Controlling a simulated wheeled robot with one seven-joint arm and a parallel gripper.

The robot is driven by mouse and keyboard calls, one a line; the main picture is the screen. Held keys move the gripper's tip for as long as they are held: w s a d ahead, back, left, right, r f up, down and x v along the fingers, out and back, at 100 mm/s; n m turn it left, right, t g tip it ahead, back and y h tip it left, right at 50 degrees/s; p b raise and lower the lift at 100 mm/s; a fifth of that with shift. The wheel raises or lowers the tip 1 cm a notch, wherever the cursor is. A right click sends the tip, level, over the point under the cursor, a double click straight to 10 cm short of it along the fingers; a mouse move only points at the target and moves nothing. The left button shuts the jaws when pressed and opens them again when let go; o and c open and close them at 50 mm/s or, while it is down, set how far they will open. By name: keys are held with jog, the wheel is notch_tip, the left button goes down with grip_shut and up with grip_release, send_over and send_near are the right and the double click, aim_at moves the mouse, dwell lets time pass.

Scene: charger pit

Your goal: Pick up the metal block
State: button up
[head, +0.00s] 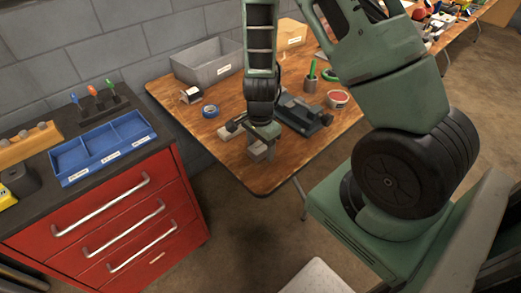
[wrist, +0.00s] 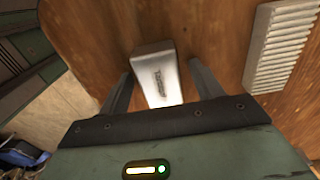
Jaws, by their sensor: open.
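The metal block (wrist: 157,77) is a small silver-grey block with dark lettering on its top, lying on the wooden table (wrist: 215,35). In the wrist view it sits between the two dark fingers of my gripper (wrist: 160,88), which is open with a finger on either side and a visible gap on each side. In the head view my gripper (head: 262,144) is pointing down near the table's front corner, with the block (head: 258,152) just below it and partly hidden. I cannot tell how far the fingertips are above the table.
A ribbed light-grey piece (wrist: 279,45) lies to the right of the block in the wrist view. A dark vise (head: 303,113), blue tape roll (head: 210,111) and grey bin (head: 210,65) stand on the table. A red drawer cabinet (head: 110,225) with a blue tray (head: 103,147) is at left.

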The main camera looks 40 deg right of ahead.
aim_at(260, 146)
jog(key=c, duration=1.2)
jog(key=shift+c, duration=0.2)
notch_tip(260, 146, up, 10)
jog(key=shift+p, duration=1.15)
